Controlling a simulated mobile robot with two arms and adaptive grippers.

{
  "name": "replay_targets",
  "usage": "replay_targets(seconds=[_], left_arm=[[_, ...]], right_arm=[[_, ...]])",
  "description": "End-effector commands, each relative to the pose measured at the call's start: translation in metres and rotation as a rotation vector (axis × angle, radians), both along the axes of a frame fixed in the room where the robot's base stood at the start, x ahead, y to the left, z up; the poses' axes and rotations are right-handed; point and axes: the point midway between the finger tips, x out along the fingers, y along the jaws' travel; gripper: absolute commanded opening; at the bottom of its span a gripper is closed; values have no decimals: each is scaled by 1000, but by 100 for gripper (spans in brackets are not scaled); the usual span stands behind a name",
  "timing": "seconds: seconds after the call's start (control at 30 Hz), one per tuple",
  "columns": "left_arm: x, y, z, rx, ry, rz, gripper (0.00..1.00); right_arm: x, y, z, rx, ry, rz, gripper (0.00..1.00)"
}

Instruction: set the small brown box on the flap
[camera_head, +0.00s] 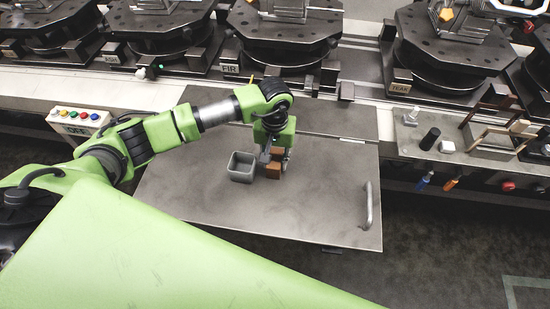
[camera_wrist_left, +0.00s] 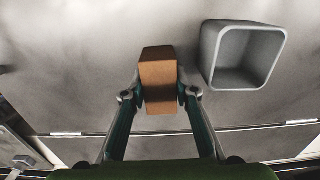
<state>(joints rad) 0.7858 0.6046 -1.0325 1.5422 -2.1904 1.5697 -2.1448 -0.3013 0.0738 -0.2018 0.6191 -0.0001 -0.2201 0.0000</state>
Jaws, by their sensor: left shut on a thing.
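The small brown box (camera_head: 273,170) is between the fingers of my left gripper (camera_head: 276,162), over the grey metal flap (camera_head: 310,205). In the left wrist view my left gripper (camera_wrist_left: 158,95) is shut on the brown box (camera_wrist_left: 158,73), with one finger on each side. The box is at or very near the flap's surface; I cannot tell whether it touches. The fingers partly hide the box in the head view. The flap has a bar handle (camera_head: 369,206) at its right edge. My right gripper is not in view.
An open grey square bin (camera_head: 241,167) stands on the flap just left of the gripper; it also shows in the left wrist view (camera_wrist_left: 241,56). The flap's front and right are clear. Dark round fixtures (camera_head: 285,30) line the back. A tool shelf (camera_head: 470,145) is at right.

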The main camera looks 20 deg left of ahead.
Motion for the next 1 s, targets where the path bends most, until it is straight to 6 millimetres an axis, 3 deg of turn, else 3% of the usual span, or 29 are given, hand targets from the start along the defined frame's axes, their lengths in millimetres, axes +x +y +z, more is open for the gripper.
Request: replay_targets(seconds=[0.3, 0.33, 0.37, 0.77, 0.87, 1.0], left_arm=[[0, 0, -5, -1, 0, 0, 5], [0, 0, -3, -1, 0, 0, 35], [0, 0, -3, -1, 0, 0, 43], [0, 0, 0, 0, 1, 0, 44], [1, 0, 6, -1, -2, 0, 44], [2, 0, 32, 0, -6, -1, 44]], right_arm=[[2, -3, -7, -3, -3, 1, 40], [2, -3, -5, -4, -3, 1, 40], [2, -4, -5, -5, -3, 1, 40], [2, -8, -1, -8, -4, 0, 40], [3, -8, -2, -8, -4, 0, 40], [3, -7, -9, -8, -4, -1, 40]])
